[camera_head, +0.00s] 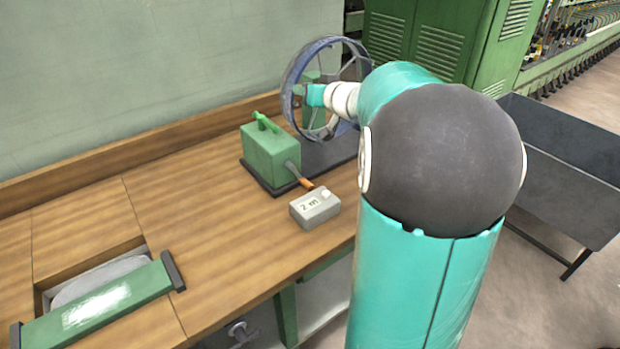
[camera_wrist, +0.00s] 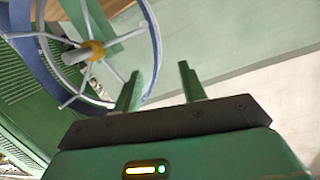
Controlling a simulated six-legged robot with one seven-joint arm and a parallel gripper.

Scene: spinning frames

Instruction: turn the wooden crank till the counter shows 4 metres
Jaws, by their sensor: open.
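The green machine box (camera_head: 270,152) stands on a dark base on the wooden bench. A dark crank arm comes out of its right side and ends in a short wooden crank handle (camera_head: 306,184). The grey counter box (camera_head: 316,208) lies just in front of it, and its display reads 2 m. The large spoked wheel (camera_head: 289,88) stands behind the box. My gripper (camera_wrist: 158,80) is open and empty in the wrist view, with the wheel (camera_wrist: 155,45) close beyond its left finger. The crank handle is not visible in the wrist view.
The bench top (camera_head: 215,225) is mostly clear left of the counter. A green bar lies over an opening at the front left. A dark grey trough (camera_head: 560,150) stands at right, with green cabinets (camera_head: 440,40) behind. My arm covers the bench's right end.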

